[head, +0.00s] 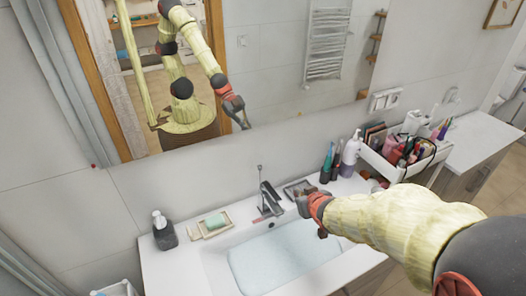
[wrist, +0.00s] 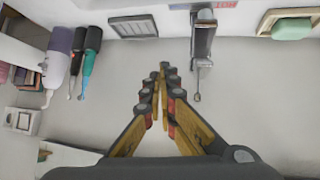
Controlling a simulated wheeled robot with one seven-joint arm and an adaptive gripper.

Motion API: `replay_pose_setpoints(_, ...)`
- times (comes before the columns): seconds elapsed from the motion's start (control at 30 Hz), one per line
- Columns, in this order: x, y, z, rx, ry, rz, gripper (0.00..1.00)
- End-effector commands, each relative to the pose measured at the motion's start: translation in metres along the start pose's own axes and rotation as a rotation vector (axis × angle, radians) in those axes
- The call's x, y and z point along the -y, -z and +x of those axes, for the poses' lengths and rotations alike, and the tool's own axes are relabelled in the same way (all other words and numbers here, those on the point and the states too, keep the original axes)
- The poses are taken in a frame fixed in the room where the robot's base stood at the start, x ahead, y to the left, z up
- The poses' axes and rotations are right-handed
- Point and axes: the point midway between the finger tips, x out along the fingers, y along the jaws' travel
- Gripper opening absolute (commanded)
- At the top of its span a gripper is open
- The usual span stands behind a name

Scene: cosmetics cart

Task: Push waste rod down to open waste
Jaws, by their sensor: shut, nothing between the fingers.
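The thin waste rod (head: 260,173) stands up behind the faucet (head: 268,196) at the back of the sink in the head view. In the wrist view a slim rod with a small round knob (wrist: 197,96) reaches toward the camera from the faucet (wrist: 203,38). My gripper (wrist: 163,72) is shut and empty, its fingertips together. It is to the left of the knob in the wrist view and apart from it. In the head view my gripper (head: 312,214) is to the right of the faucet, above the counter and basin edge.
A soap dish (head: 214,223) and a dark dispenser (head: 163,232) stand left of the basin (head: 285,255). A dark tray (head: 297,188), several upright bottles (head: 349,152) and a filled white cart (head: 385,165) stand on the right. The mirror (head: 270,60) is behind.

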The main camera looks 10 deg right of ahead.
Motion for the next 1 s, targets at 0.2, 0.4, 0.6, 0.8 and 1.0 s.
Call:
replay_pose_setpoints(0.2,0.030,0.067,0.002,-0.261,0.118,-0.008,0.00)
replay_pose_setpoints(0.4,0.047,0.106,-0.013,-0.405,0.191,0.009,0.00)
replay_pose_setpoints(0.6,0.050,0.114,-0.018,-0.437,0.210,0.034,0.00)
replay_pose_setpoints(0.8,0.050,0.114,-0.018,-0.436,0.209,0.035,0.00)
replay_pose_setpoints(1.0,0.052,0.116,-0.010,-0.434,0.210,0.035,0.00)
